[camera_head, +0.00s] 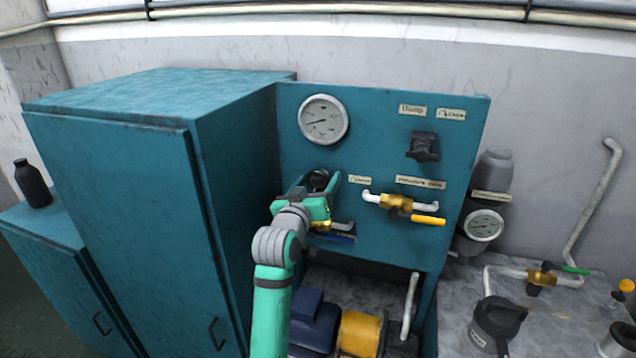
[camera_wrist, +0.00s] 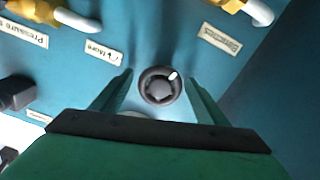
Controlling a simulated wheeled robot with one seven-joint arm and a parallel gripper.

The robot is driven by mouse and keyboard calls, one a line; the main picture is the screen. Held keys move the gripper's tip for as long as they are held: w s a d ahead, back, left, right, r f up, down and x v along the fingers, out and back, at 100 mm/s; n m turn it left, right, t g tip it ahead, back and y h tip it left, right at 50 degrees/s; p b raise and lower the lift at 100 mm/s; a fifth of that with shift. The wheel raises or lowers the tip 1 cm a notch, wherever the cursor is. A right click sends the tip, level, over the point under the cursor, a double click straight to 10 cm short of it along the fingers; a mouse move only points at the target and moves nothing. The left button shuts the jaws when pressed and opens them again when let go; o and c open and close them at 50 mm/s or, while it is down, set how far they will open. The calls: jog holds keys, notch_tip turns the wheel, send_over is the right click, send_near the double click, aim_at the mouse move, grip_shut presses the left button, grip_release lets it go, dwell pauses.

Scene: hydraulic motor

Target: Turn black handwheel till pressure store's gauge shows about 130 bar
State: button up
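The round black handwheel (camera_head: 318,180) is on the teal panel below the large gauge. In the wrist view the handwheel (camera_wrist: 160,86) has a dark rim, a grey hub and a white mark at its upper right. My gripper (camera_head: 313,187) is open in front of it. In the wrist view the fingers of my gripper (camera_wrist: 160,92) stand on both sides of the handwheel, with visible gaps. The grey pressure store (camera_head: 495,170) stands right of the panel. Its small round gauge (camera_head: 484,225) faces forward, but its numbers are too small to read.
A large gauge (camera_head: 323,119) sits above the handwheel. A black knob (camera_head: 424,147) and a brass valve with a yellow lever (camera_head: 428,220) are to the right. A teal cabinet (camera_head: 120,200) stands close on the left. A motor with a yellow part (camera_head: 360,333) lies below.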

jog(key=c, duration=0.9)
jog(key=shift+o, duration=0.2)
jog(key=shift+m, duration=0.4)
jog(key=m, duration=0.6)
jog(key=shift+m, duration=0.3)
jog(key=m, duration=1.2)
jog(key=shift+d, duration=0.1)
